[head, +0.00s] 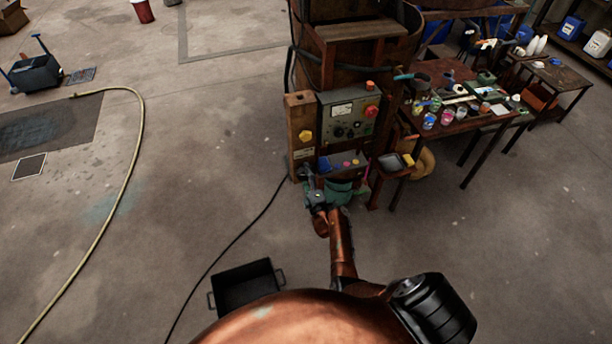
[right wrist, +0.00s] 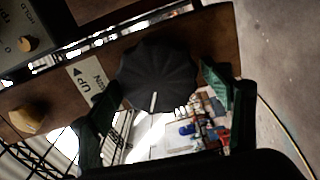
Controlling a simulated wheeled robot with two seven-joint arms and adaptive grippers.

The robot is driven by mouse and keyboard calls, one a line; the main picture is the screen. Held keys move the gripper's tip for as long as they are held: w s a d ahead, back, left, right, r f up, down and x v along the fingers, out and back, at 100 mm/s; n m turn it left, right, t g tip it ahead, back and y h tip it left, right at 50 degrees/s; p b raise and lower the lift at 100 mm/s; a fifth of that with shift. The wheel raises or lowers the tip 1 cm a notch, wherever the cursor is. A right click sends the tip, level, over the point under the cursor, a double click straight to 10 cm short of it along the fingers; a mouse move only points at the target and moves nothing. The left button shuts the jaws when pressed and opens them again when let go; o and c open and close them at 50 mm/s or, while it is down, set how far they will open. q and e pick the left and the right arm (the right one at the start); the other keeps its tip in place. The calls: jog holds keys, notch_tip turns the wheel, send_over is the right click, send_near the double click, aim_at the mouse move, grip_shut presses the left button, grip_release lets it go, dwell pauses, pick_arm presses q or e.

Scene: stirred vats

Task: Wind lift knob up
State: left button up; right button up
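The lift knob (right wrist: 155,75) is a black fluted knob with a white pointer line, in the middle of the right wrist view. It sits on a brown panel beside a white label (right wrist: 86,84) that reads "UP" with an arrow. My right gripper (right wrist: 160,95) has its two dark green fingers spread, one on each side of the knob, with narrow gaps seeming to show. In the head view my right gripper (head: 312,184) is at the lower part of the wooden post, below the control box, and hides the knob there. My left gripper is not in view.
A yellow knob (right wrist: 27,118) is on the same panel; it also shows in the head view (head: 306,136). The control box (head: 345,118) has a red button. A cluttered table (head: 470,120) stands right. A black crate (head: 246,285) and a hose (head: 128,195) lie on the floor.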

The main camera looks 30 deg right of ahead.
jog(key=shift+o, duration=0.5)
jog(key=shift+s, duration=0.15)
jog(key=v, duration=0.7)
jog(key=shift+s, duration=0.1)
